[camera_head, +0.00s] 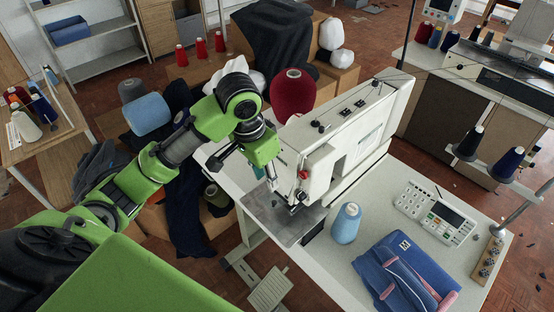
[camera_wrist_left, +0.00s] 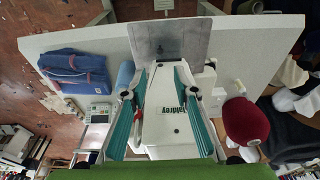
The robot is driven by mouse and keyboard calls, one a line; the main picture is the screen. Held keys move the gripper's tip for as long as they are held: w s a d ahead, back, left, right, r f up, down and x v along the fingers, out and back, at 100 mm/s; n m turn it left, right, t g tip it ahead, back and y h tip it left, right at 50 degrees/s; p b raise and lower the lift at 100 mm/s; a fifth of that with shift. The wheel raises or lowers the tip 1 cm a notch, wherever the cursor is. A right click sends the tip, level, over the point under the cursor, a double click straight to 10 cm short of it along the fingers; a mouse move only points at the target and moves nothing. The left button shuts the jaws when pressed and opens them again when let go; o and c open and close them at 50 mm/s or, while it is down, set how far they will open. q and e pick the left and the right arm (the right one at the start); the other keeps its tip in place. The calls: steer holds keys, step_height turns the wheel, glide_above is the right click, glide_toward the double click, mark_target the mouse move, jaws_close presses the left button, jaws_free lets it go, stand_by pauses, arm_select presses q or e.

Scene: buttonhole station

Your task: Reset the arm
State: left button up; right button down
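My left arm (camera_head: 150,170) is green and grey and reaches in from the left of the head view. Its gripper (camera_head: 272,182) points down beside the head of the white sewing machine (camera_head: 330,130), above the metal plate (camera_head: 285,217). In the left wrist view the two teal-lined fingers of this gripper (camera_wrist_left: 163,72) stand apart with nothing held between them. The white machine body (camera_wrist_left: 168,128) and the metal plate (camera_wrist_left: 168,40) show beyond them. Whether the fingers touch the machine I cannot tell. My right gripper is in neither view.
A blue thread cone (camera_head: 346,223), a folded blue bag (camera_head: 404,272) and a keypad panel (camera_head: 435,214) are on the white table (camera_head: 330,262). A dark red cone (camera_head: 292,95) stands behind the machine. Cardboard boxes with dark cloth (camera_head: 185,215) lie beneath the arm.

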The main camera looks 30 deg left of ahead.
arm_select(q)
steer(key=s+d+f+t, duration=0.1)
steer(key=s+d+f, duration=0.8)
steer(key=s+f, duration=0.45)
steer(key=s+a+f+n, duration=0.1)
steer(key=s+a+n, duration=0.15)
steer(key=s, duration=0.35)
step_height(320, 180, down, 33)
steer(key=s+b, duration=0.2)
steer(key=b, duration=0.6)
steer(key=s+a+f+g+b, duration=0.1)
steer(key=s+a+f+b, duration=0.1)
steer(key=s+f, duration=0.6)
steer(key=s+a+f+m+g+b, duration=0.1)
steer(key=s+f+b, duration=0.3)
steer(key=s+f, duration=0.5)
step_height(320, 180, down, 8)
steer(key=shift+s+a+r+y, duration=0.15)
steer(key=shift+a+r+y, duration=0.1)
steer(key=shift+a+y, duration=0.15)
